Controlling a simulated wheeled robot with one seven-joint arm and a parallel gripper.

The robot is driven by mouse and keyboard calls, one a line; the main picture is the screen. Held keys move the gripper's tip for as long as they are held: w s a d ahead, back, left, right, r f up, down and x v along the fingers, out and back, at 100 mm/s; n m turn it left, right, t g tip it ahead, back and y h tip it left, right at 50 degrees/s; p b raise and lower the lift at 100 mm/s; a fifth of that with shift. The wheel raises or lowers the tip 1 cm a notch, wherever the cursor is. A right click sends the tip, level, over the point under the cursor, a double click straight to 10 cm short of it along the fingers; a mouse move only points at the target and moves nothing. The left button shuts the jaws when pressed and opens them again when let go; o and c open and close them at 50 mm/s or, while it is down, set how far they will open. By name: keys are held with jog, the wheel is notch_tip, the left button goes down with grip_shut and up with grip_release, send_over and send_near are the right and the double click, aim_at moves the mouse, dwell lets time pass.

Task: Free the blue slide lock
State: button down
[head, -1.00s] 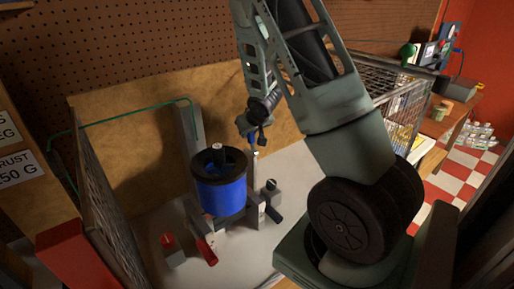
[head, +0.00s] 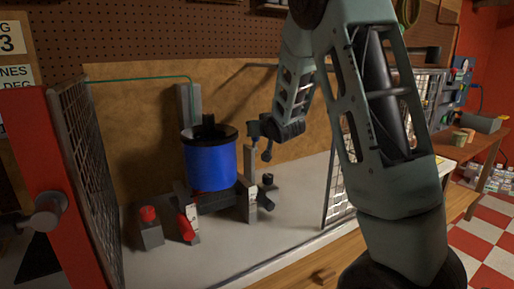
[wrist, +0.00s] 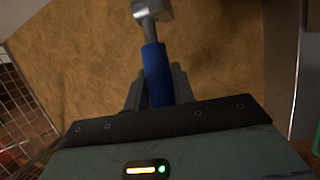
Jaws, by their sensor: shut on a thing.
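The blue slide lock (wrist: 156,72) shows in the wrist view as a blue cylinder with a grey metal end at the top of the picture. My gripper (wrist: 152,92) is shut on it, with a dark jaw on each side. In the head view my gripper (head: 260,132) is at the top of a grey upright post (head: 249,178), right of the blue ducted rotor (head: 211,166) with its black rim. The lock's blue is not clear there, and I cannot tell how it sits on the post.
A red lever (head: 187,228) and a red button on a grey block (head: 149,214) stand at the front left. Mesh panels flank the bench, left (head: 92,170) and right (head: 345,180). The bench front (head: 240,250) is clear.

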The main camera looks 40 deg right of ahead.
jog(key=shift+s+a+f+t+h+b, duration=0.1)
jog(key=shift+s+f+t+h+b, duration=0.3)
jog(key=shift+b, duration=1.05)
jog(key=shift+s+a+f+t+b, duration=0.1)
jog(key=shift+s+t+b, duration=0.35)
jog(key=shift+b, duration=0.95)
jog(key=shift+w+r, duration=0.1)
jog(key=c, duration=1.2)
grip_release()
jog(key=shift+o, duration=0.2)
jog(key=shift+t, duration=0.25)
